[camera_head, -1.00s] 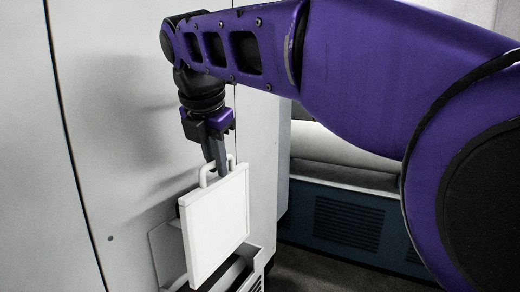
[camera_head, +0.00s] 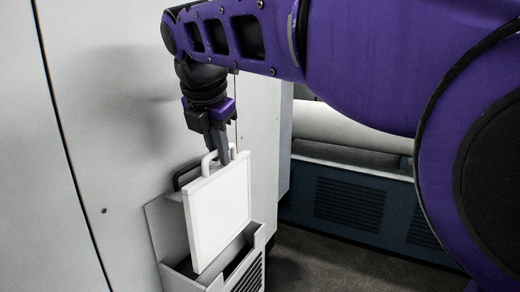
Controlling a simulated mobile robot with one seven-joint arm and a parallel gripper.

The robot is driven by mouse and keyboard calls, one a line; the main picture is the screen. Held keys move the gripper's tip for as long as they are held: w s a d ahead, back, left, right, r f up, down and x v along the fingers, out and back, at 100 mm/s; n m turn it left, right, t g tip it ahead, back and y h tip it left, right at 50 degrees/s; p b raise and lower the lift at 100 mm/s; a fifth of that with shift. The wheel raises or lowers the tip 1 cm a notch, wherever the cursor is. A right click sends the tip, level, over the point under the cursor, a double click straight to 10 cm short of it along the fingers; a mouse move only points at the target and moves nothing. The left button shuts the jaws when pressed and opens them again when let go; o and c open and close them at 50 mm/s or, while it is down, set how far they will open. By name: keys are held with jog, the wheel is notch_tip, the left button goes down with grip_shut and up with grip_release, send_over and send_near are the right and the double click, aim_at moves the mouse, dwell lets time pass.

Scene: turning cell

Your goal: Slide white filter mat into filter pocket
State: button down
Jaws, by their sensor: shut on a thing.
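The white filter mat (camera_head: 218,212) is a flat framed panel with a loop handle on its top edge. My gripper (camera_head: 223,157) is above it, shut on that handle, with the mat hanging nearly upright. The filter pocket (camera_head: 252,275) is a grey open-topped box with a slotted side, fixed to the pale cabinet wall. The mat's lower edge is at the pocket's mouth; I cannot tell how far inside it is. The mat hides part of the pocket's opening and back plate.
A dark handle (camera_head: 186,174) shows behind the mat at the pocket's back. The pale cabinet wall (camera_head: 105,130) stands close behind and left. A dark blue vented unit (camera_head: 350,205) is at the right, with open floor (camera_head: 325,262) in front of it.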

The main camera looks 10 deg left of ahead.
aim_at(224, 229)
jog(key=shift+f+b, duration=3.65)
jog(key=shift+f, duration=2.95)
jog(key=shift+f+b, duration=0.4)
jog(key=shift+f, duration=2)
jog(key=c, duration=0.8)
grip_release()
